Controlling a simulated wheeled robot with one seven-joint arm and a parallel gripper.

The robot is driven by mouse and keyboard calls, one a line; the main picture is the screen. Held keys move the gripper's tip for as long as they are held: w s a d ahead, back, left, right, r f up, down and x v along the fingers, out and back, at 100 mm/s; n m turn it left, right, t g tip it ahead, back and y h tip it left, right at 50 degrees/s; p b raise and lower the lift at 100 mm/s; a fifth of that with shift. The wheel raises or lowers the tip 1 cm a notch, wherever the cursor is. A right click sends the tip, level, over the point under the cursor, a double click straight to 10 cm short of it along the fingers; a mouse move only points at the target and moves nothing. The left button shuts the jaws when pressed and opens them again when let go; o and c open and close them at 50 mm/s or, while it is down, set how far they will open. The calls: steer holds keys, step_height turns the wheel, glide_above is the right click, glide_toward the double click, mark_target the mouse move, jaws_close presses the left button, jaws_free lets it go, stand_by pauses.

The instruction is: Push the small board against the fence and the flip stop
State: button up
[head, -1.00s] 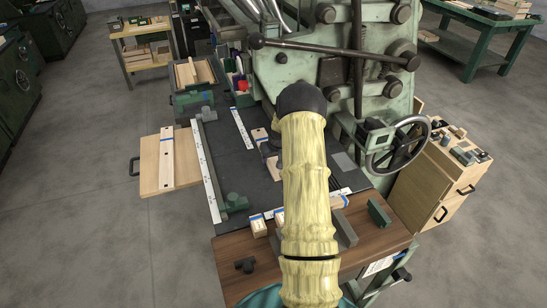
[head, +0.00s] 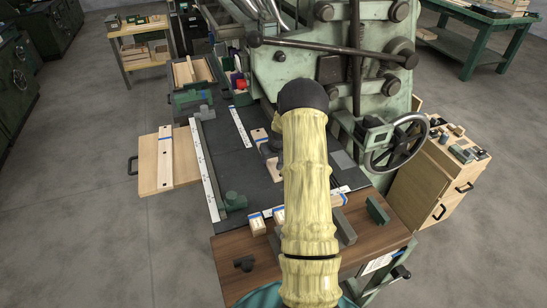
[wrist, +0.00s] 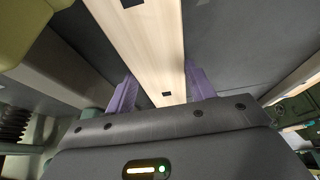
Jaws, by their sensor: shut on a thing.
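The small board (head: 259,135) is pale wood and lies on the dark table top, partly hidden by my arm in the head view. In the wrist view the board (wrist: 145,45) runs away from between my two purple fingers, with small dark marks on its face. My gripper (wrist: 162,88) is shut on it. The fence (head: 207,172) looks like the long bar with a white scale, left of the board, with a clear gap of dark table between them. A green block (head: 235,201) sits at the fence's near end and a grey one (head: 206,112) at its far end; I cannot tell which is the flip stop.
A large green machine (head: 295,75) with levers and a handwheel (head: 402,143) stands at the right. Wooden blocks with blue marks (head: 257,225) lie at the near edge. A side board (head: 155,178) holds a strip at the left. The dark table beside the fence is mostly clear.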

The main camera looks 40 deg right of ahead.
steer(key=o, duration=1.1)
steer(key=shift+s, duration=0.1)
steer(key=shift+r+p, duration=2.6)
steer(key=shift+r, duration=1.95)
